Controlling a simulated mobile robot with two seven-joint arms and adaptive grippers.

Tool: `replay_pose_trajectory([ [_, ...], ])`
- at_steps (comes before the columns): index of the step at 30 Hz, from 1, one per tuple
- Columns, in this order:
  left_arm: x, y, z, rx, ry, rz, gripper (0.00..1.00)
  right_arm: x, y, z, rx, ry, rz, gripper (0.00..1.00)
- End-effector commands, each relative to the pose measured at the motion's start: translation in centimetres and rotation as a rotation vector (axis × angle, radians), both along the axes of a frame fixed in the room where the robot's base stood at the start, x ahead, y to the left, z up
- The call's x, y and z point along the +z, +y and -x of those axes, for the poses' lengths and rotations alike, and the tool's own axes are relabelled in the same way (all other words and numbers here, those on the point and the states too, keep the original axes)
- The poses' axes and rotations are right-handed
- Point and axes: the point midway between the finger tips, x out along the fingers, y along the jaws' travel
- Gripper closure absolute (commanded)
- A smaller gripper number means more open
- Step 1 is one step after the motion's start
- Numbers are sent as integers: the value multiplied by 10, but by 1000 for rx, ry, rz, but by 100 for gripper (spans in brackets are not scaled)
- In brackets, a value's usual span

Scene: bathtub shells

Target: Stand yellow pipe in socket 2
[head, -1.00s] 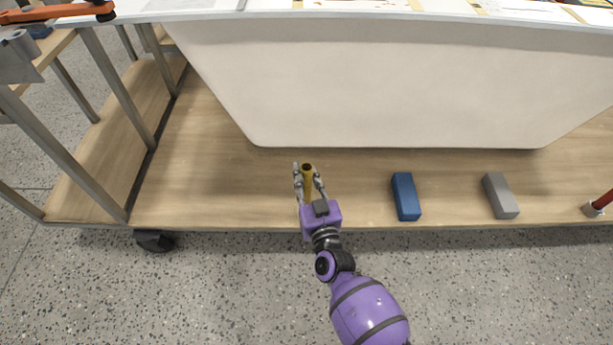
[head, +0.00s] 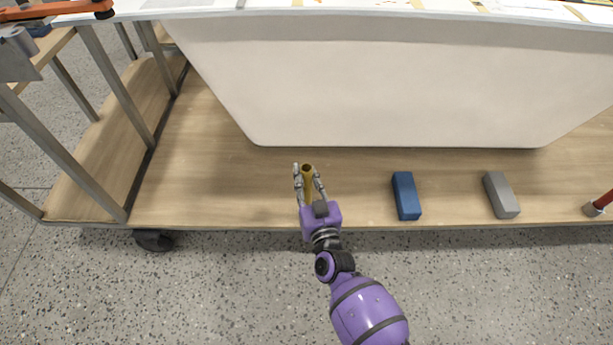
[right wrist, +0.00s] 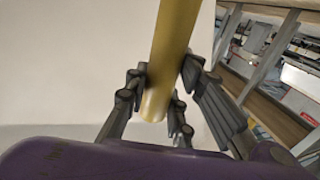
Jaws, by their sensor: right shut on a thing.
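The yellow pipe (head: 307,183) shows its round open end towards me in the head view, above the wooden shelf in front of the white tub. My right gripper (head: 307,176) is shut on it, one finger on each side. In the right wrist view the yellow pipe (right wrist: 172,45) runs from the top edge down between the fingers (right wrist: 162,88), slightly tilted, with one rounded end showing. The pipe's far end in the head view is hidden by the gripper. I cannot make out any socket marked 2. My left gripper is not in view.
A blue block (head: 406,196) and a grey block (head: 501,195) lie on the shelf (head: 230,190) right of the gripper. A red pipe (head: 604,200) with a grey end is at the right edge. The white tub (head: 390,85) stands behind; metal legs (head: 115,90) stand left.

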Motion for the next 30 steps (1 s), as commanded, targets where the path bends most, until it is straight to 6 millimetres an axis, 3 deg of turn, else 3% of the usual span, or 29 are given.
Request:
replay_pose_trajectory([
  [30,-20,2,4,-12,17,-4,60,-26,0,0,0,-1,1,100],
])
